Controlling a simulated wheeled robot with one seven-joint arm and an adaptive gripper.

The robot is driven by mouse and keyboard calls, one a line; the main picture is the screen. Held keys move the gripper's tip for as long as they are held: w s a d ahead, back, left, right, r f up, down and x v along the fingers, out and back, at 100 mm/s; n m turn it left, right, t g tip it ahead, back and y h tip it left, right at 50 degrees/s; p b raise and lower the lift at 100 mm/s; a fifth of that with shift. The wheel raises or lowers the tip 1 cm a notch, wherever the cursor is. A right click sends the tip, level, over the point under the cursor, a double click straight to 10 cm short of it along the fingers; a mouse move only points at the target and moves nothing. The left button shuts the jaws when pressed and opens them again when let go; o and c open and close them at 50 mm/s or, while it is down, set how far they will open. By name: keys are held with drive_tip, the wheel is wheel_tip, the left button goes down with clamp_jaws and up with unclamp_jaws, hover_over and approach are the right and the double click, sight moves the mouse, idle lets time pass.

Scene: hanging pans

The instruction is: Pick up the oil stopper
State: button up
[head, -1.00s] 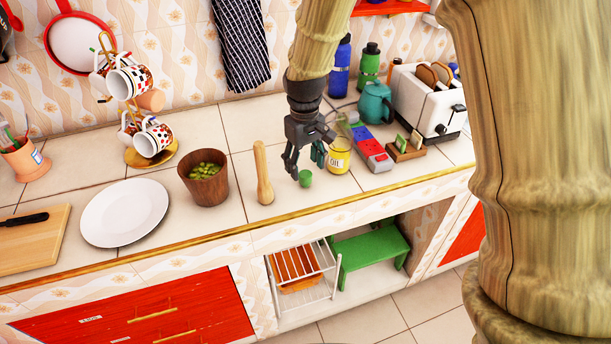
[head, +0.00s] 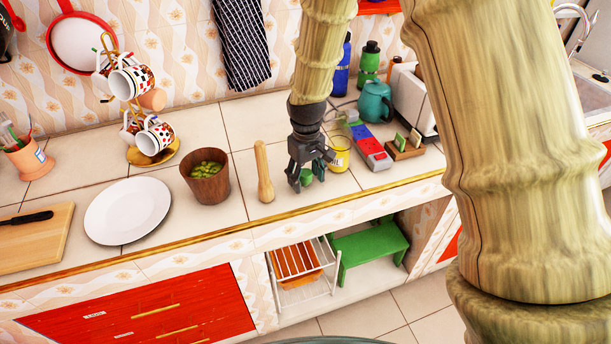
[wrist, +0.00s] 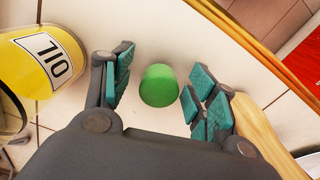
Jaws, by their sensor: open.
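The oil stopper is a small green cap (head: 306,177) on the counter near its front edge. In the wrist view the green stopper (wrist: 159,86) lies between the open fingers of my gripper (wrist: 163,88), with a gap on both sides. My gripper (head: 306,184) points down over the stopper in the head view, its fingers partly hiding it. The yellow oil jar (head: 338,157), labelled OIL, stands just to the right, partly behind my gripper. It also shows at the left of the wrist view (wrist: 45,58).
A wooden pestle (head: 264,172) stands left of my gripper, close to the fingers in the wrist view. A wooden mortar (head: 207,187) and white plate (head: 128,210) are farther left. A red and blue box (head: 371,152) and teal teapot (head: 375,103) are to the right.

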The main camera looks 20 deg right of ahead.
drive_tip(key=c, duration=0.9)
